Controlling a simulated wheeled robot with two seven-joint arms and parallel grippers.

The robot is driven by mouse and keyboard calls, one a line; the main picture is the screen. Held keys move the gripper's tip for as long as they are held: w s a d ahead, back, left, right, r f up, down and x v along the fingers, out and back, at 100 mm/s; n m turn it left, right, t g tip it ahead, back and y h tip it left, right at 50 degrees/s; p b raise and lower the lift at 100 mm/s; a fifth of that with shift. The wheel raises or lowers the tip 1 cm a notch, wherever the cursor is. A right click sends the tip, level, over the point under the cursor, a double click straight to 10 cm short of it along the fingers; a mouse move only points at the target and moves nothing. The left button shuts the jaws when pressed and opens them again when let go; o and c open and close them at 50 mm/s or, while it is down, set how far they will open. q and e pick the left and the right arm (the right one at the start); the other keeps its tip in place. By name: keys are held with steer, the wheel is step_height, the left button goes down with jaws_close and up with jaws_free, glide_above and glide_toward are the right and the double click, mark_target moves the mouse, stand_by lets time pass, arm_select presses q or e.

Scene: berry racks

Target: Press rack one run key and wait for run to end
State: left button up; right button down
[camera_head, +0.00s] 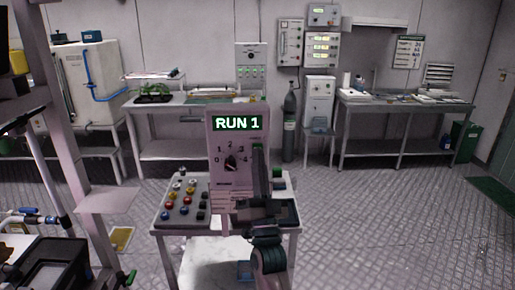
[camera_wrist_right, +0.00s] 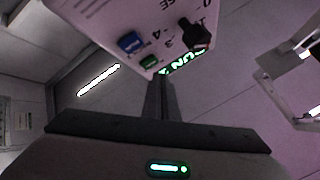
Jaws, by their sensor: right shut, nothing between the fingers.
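The control box (camera_head: 228,172) stands on a small bench, its lit green display (camera_head: 237,123) reading RUN 1. Below the display is a black dial (camera_head: 231,163) with numbers around it. In the right wrist view the box face (camera_wrist_right: 110,18) appears turned over, with a blue key (camera_wrist_right: 130,43), a green key (camera_wrist_right: 149,62) and the dial (camera_wrist_right: 195,35). My right gripper (camera_head: 258,155) is shut and empty in front of the box's right side. Its fingertips (camera_wrist_right: 160,80) are close to the green key; I cannot tell whether they touch. My left gripper is not in view.
The bench top (camera_head: 168,226) holds several coloured knobs left of the box. A grey rack post (camera_head: 72,150) and dark equipment (camera_head: 45,268) stand at the left. Work tables (camera_head: 365,104) and a gas cylinder (camera_head: 289,125) line the back wall. The floor at right is clear.

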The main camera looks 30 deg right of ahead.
steer(key=shift+s+a+p, duration=0.2)
steer(key=shift+s+a, duration=0.2)
steer(key=shift+s, duration=0.3)
steer(key=shift+s+a+p, duration=0.15)
steer(key=shift+s+a, duration=0.3)
steer(key=shift+s, duration=0.2)
steer(key=shift+s+a+p, duration=0.2)
steer(key=shift+s+a, duration=0.2)
steer(key=shift+s, duration=0.3)
